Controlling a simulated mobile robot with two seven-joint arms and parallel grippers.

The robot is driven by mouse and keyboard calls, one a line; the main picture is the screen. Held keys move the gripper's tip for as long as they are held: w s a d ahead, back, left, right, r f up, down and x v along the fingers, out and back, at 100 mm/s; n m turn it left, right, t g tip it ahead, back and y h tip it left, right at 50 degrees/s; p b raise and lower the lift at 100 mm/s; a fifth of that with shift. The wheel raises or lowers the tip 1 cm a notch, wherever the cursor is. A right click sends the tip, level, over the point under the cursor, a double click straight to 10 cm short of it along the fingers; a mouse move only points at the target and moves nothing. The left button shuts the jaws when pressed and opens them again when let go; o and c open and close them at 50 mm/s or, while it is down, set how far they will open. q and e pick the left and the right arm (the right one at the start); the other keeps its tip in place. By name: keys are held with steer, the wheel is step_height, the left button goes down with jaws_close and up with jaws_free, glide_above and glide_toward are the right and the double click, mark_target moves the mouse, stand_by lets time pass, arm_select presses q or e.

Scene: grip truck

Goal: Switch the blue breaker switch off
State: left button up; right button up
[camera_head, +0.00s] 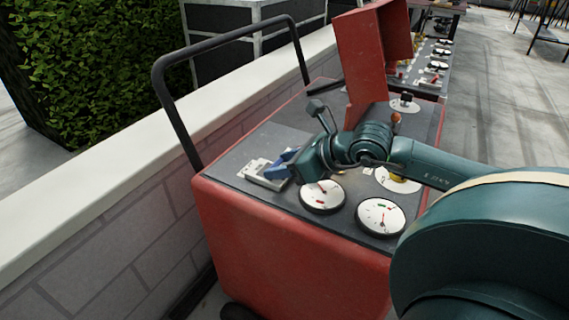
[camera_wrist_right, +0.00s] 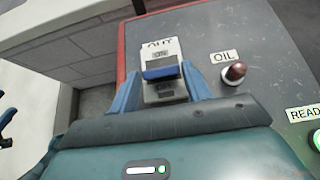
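The breaker is a pale block on the grey top of a red cart, with a blue switch (camera_wrist_right: 161,72) across its middle in the right wrist view. The head view shows the pale breaker base (camera_head: 262,174) at the cart's left side, its switch mostly hidden by my gripper. My right gripper (camera_head: 285,164) reaches over it from the right. In the right wrist view my right gripper (camera_wrist_right: 160,84) is open, one blue finger on each side of the breaker. Whether a finger touches the switch I cannot tell.
Two white gauges (camera_head: 322,195) sit right of the breaker. A reddish knob (camera_wrist_right: 235,72) marked OIL is close to the right finger. The cart's black handle (camera_head: 190,46) and a low wall (camera_head: 110,165) are at left; a red raised cover (camera_head: 362,60) stands behind.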

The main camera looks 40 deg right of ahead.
steer(key=o, duration=0.3)
steer(key=shift+f, duration=0.1)
steer(key=shift+s+d, duration=0.1)
arm_select(q)
steer(key=g+p, duration=0.1)
steer(key=p, duration=0.1)
steer(key=s+n+g+y+p, duration=0.1)
steer(key=p, duration=0.1)
steer(key=shift+s+a+r+g, duration=0.15)
steer(key=shift+a+g, duration=0.25)
arm_select(e)
steer(key=v, duration=1.3)
